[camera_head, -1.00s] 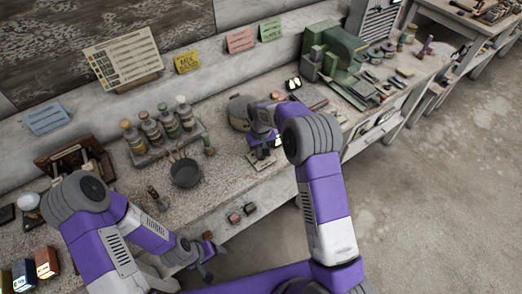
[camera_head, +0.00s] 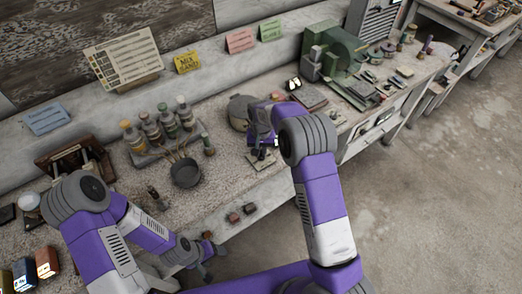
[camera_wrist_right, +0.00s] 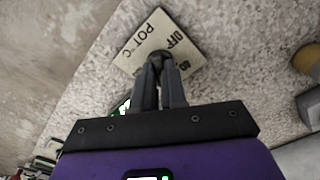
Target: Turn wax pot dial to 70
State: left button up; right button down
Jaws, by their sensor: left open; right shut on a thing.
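The dial plate (camera_wrist_right: 146,38) is a pale square marked "POT °C", "OFF" and "80" in the right wrist view. A dark round knob (camera_wrist_right: 160,53) sits on it, mostly hidden by the fingers. My right gripper (camera_wrist_right: 160,66) is shut on this knob, so the pointer setting cannot be read. In the head view my right gripper (camera_head: 262,153) is low over the bench beside a round greyish pot (camera_head: 237,112), likely the wax pot, partly hidden by my arm. My left gripper (camera_head: 209,262) is open and empty, in front of the bench edge.
Several corked bottles (camera_head: 160,128) stand in a rack left of the pot. A dark pan (camera_head: 186,174) with sticks sits in front of them. A green machine (camera_head: 335,52) stands to the right. Two small dark red blocks (camera_head: 242,212) are at the bench's front.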

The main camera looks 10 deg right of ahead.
jog(key=c, duration=1.2)
grip_release()
notch_tip(320, 180, up, 8)
jog(key=shift+f+p, duration=0.2)
jog(key=shift+p, duration=0.2)
